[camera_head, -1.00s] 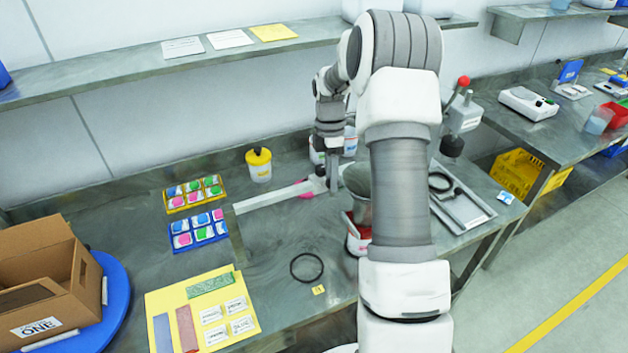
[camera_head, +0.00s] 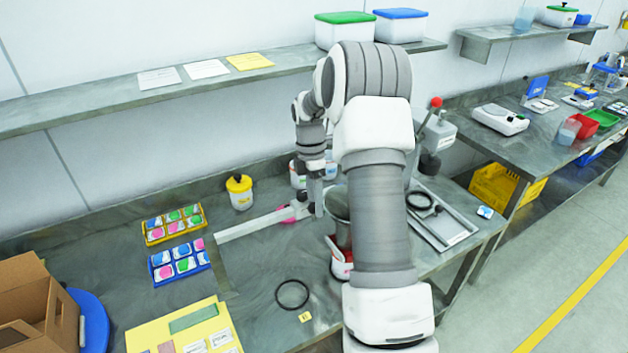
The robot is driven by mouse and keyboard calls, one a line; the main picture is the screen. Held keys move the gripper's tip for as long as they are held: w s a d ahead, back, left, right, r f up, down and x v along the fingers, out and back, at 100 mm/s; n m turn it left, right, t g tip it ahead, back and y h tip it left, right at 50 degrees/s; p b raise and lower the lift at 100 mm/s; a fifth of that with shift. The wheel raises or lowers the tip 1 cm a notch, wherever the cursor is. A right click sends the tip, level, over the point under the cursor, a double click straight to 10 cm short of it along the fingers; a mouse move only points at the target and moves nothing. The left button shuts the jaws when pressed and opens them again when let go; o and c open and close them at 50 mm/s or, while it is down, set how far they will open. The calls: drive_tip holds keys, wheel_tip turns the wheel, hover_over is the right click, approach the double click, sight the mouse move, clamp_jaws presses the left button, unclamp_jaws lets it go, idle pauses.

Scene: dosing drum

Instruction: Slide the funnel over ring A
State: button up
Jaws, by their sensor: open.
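A grey, tapering vessel that looks like the funnel (camera_head: 338,203) stands right of centre, partly hidden behind my arm. Below it is a red and white base (camera_head: 339,264), also partly covered. A black ring (camera_head: 292,294) lies flat on the bench with a small yellow tag (camera_head: 305,316) beside it; the tag's letter is too small to read. My gripper (camera_head: 317,201) points down just left of the grey vessel, at the right end of a pale rail (camera_head: 250,224) with a pink part (camera_head: 288,217). It is open; whether it touches anything is unclear.
A second black ring (camera_head: 420,201) lies on a metal frame (camera_head: 447,222) to the right. A yellow-lidded jar (camera_head: 239,191) stands behind the rail. Yellow (camera_head: 174,226) and blue (camera_head: 180,264) trays hold coloured packets.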

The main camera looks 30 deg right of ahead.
drive_tip(key=w+r, duration=0.3)
drive_tip(key=r, duration=1.3)
drive_tip(key=shift+d+r, duration=0.3)
drive_tip(key=shift+r, duration=0.05)
drive_tip(key=shift+w, duration=0.1)
